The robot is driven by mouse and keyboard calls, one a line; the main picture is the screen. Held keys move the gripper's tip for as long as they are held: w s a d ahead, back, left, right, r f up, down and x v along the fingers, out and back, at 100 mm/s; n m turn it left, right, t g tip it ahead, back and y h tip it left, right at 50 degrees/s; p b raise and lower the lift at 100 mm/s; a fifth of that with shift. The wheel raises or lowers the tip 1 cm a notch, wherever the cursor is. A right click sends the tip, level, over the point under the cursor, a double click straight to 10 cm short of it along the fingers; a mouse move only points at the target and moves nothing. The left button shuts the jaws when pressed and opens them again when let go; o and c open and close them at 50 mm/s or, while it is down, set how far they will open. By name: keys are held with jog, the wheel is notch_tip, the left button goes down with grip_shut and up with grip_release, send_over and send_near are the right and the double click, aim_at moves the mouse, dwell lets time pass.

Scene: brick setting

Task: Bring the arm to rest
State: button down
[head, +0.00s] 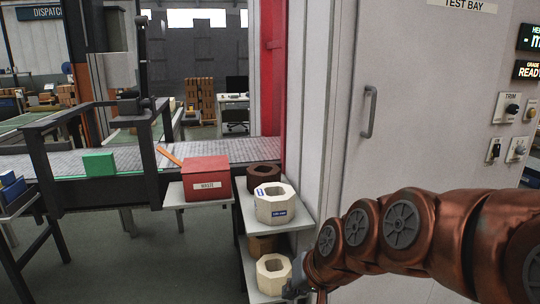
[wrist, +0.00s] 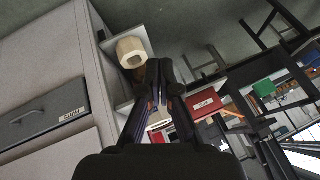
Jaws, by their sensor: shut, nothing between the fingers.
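My copper-coloured arm (head: 400,228) reaches in from the right of the head view, bent, with its end low near the shelf unit. My gripper (head: 296,284) is only partly in that view, at the bottom edge. In the wrist view my gripper (wrist: 160,68) shows two dark fingers, shut and empty. A cream ring-shaped block (wrist: 131,51) appears just beyond and left of the fingertips; I cannot tell the gap. The fingers hide part of the shelf behind them.
Cream blocks sit on the upper (head: 276,204) and lower (head: 273,274) shelves, with a dark brown ring (head: 263,175) behind. A red labelled box (head: 205,180) stands to their left. A grey cabinet (head: 420,120) stands behind my arm.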

jog(key=s+d+f+g+h, duration=0.1)
jog(key=s+d+f+g, duration=0.15)
jog(key=s+d, duration=0.4)
jog(key=s+d+f+g+h, duration=0.2)
jog(key=s+d+g, duration=0.1)
jog(key=s, duration=0.7)
jog(key=s+d+f+g+h, duration=0.1)
jog(key=s+d+f+g, duration=0.15)
jog(key=s+d, duration=0.4)
notch_tip(320, 180, up, 14)
jog(key=a+t+p, duration=0.1)
jog(key=a+p, duration=0.1)
jog(key=p, duration=1.1)
jog(key=shift+s+f, duration=0.2)
jog(key=shift+s, duration=0.1)
jog(key=shift+a, duration=0.15)
